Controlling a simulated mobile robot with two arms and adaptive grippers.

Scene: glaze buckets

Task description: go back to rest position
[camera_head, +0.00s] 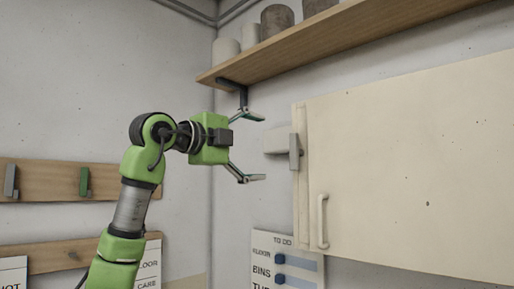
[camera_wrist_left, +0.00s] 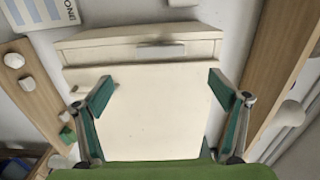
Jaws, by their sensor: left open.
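My left gripper (camera_head: 256,148) is raised in front of the wall, left of a cream wall cabinet (camera_head: 400,160). Its two fingers are spread wide with nothing between them. In the left wrist view the open fingers (camera_wrist_left: 162,92) frame a cream cabinet-like panel (camera_wrist_left: 145,125), with no visible contact. My right gripper is in neither view.
A wooden shelf (camera_head: 330,50) with several pots runs above the cabinet. The cabinet has a pale handle (camera_head: 321,222) and a grey latch-like piece (camera_head: 294,152). A wooden hook rail (camera_head: 50,180) is on the left wall. A to-do board (camera_head: 285,262) hangs below.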

